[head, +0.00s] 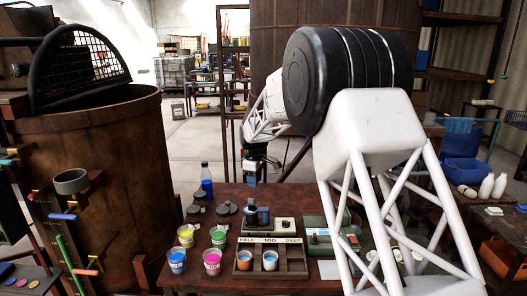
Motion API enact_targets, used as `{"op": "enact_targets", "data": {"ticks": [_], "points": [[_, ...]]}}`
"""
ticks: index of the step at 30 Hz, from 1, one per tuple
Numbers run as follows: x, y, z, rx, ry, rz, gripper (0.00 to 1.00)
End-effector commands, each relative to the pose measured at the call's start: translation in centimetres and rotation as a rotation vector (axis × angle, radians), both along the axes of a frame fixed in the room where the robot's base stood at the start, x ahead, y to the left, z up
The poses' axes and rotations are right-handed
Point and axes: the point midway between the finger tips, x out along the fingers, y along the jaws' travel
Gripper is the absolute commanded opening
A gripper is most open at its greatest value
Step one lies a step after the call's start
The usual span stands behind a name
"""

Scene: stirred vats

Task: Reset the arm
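My arm reaches out over the brown table (215,195). At its end, my gripper (250,181) hangs pointing down above the back of the table. It is small and dark in this view, and I cannot tell whether its fingers are open or shut. I see nothing clearly held in it.
Left of the tray stand cups of yellow (186,237), green (218,238), blue (177,262) and pink (212,264). A bottle of blue liquid (206,182) stands behind them. A large rusty vat (100,150) with a raised mesh lid (80,65) stands at left.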

Motion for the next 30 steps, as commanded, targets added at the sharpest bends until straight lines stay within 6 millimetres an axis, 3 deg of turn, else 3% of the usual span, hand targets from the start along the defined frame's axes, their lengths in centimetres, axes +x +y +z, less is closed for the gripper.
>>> {"op": "enact_targets", "data": {"ticks": [11, 21, 30], "points": [[-6.6, -4.9, 6.1, 0.01, -0.033, -0.166, 0.37], [-14.4, -9.6, 10.8, 0.022, -0.062, -0.344, 0.37], [-21.8, -13.2, 13.7, 0.035, -0.088, -0.498, 0.37]]}}
